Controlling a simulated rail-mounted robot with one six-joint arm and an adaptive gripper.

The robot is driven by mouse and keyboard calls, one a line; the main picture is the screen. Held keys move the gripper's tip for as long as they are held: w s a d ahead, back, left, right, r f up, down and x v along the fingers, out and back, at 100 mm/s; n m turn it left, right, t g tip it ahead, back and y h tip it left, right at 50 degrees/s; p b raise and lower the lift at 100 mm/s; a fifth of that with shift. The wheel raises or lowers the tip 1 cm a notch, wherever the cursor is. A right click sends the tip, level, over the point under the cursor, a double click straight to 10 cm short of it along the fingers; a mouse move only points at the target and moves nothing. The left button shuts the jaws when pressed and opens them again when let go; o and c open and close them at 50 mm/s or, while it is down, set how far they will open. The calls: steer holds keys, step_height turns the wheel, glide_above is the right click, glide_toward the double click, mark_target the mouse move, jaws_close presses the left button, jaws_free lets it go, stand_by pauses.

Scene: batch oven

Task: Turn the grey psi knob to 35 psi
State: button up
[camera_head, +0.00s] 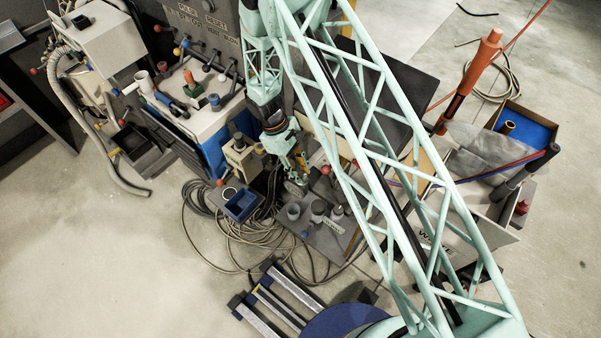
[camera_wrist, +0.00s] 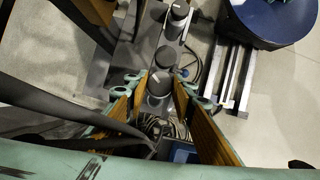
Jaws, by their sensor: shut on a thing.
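In the wrist view a dark grey round knob (camera_wrist: 159,84) with a pale mark on its top sits between the two fingers of my gripper (camera_wrist: 157,92). The fingers are closed around it. In the head view my gripper (camera_head: 293,178) points down at the bench, with a grey round part (camera_head: 296,188) at its fingertips. The psi scale and the knob's setting cannot be read in either view.
A blue bin (camera_head: 240,205) stands left of my gripper. Coiled cables (camera_head: 225,225) lie on the floor. A white cabinet (camera_head: 205,115) stands behind.

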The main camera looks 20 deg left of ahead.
steer(key=shift+m, duration=0.3)
steer(key=o, duration=0.8)
steer(key=shift+o, duration=0.2)
steer(key=shift+r, duration=0.1)
steer(key=v, duration=1.1)
steer(key=shift+w+r, duration=0.2)
steer(key=shift+r, duration=0.2)
steer(key=shift+a, duration=0.15)
steer(key=shift+c, duration=0.2)
